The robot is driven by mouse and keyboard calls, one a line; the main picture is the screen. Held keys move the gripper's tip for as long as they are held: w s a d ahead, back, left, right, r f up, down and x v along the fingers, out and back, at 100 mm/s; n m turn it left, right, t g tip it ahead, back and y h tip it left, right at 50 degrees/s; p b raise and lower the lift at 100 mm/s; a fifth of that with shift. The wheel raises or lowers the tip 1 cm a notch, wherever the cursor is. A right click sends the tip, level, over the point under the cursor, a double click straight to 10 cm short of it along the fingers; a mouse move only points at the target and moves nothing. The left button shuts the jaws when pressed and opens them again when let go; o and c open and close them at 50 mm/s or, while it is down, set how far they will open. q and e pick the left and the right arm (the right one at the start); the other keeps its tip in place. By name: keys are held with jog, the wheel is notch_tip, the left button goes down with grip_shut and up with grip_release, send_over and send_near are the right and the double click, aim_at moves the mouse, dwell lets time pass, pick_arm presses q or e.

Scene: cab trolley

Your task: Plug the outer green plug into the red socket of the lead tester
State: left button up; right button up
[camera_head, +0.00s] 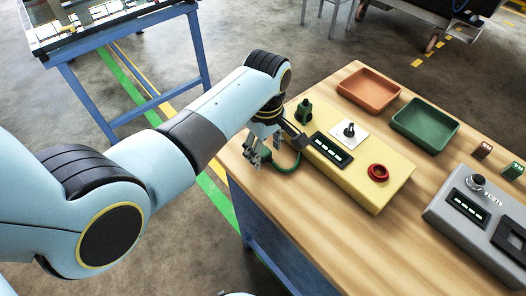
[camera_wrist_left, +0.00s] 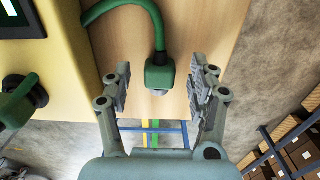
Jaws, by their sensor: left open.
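The lead tester (camera_head: 352,177) is a yellow box on the wooden table, with a display, a knob on a white plate and a red socket (camera_head: 378,171) near its right end. One green plug (camera_head: 304,111) stands on its far left part; it also shows at the left of the left wrist view (camera_wrist_left: 14,108). The outer green plug (camera_wrist_left: 159,73) is beside the box, over the table, with its green cable (camera_head: 289,169) curving to the box. My left gripper (camera_head: 261,150) is open, its fingers on either side of this plug, apparently without gripping. My right gripper is not in view.
An orange tray (camera_head: 369,91) and a green tray (camera_head: 425,126) stand behind the tester. A grey device (camera_head: 475,225) with a knob and display is at the right. Small brown (camera_head: 482,150) and green (camera_head: 513,170) blocks stand near it. The table's left edge is close to my left gripper.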

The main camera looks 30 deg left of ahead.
pick_arm(q)
jog(key=shift+c, duration=0.4)
grip_shut()
